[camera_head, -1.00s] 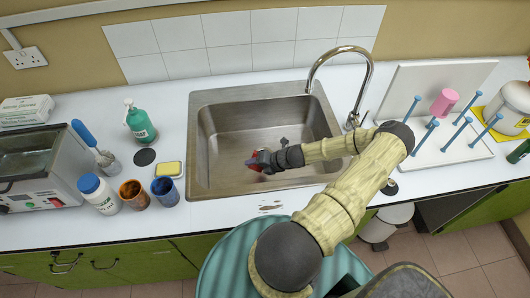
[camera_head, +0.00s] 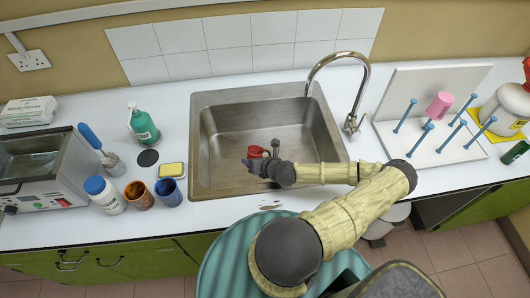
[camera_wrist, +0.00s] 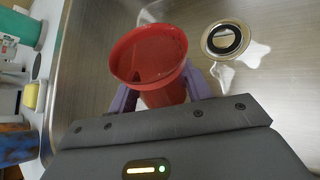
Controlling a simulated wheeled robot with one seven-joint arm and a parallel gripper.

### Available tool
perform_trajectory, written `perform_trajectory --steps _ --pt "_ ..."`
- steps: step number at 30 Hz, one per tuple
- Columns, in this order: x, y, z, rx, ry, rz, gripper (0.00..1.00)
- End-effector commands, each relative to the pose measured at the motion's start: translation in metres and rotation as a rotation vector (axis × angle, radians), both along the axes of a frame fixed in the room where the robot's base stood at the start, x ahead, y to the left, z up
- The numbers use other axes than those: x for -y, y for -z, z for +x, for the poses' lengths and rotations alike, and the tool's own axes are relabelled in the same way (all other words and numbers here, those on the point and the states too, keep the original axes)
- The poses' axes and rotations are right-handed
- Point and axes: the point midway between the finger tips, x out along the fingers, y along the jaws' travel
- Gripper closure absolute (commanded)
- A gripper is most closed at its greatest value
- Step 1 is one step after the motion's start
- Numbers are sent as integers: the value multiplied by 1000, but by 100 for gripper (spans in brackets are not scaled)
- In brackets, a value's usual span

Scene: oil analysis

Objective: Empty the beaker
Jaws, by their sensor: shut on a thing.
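A red beaker (camera_wrist: 150,60) is between the purple fingers of my gripper (camera_wrist: 162,98) in the wrist view, with its wide rim facing the camera. Its inside looks red; I cannot tell whether liquid is in it. In the head view the beaker (camera_head: 256,151) is small and partly hidden by my gripper (camera_head: 257,162). My gripper is shut on it and holds it over the basin of the metal sink (camera_head: 225,130). The beaker looks roughly upright. The round drain (camera_wrist: 226,39) shows to the right of it in the wrist view, with bright patches around it.
Left of the sink stand a yellow sponge (camera_head: 171,170), a green pump bottle (camera_head: 142,127), a white bottle (camera_head: 104,193), and an orange-brown jar (camera_head: 138,194) beside a blue jar (camera_head: 167,191). The tap (camera_head: 350,62) arches over the right side. A pegged drying rack (camera_head: 450,145) stands further right.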

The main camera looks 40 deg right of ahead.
Motion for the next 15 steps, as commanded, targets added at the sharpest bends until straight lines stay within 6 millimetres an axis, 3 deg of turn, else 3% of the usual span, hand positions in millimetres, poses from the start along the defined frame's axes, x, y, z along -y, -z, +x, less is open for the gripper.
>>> perform_trajectory --steps 6,15 --pt "-7 -28 -3 40 1 -79 76" --pt "-19 -51 -8 128 2 -267 76"
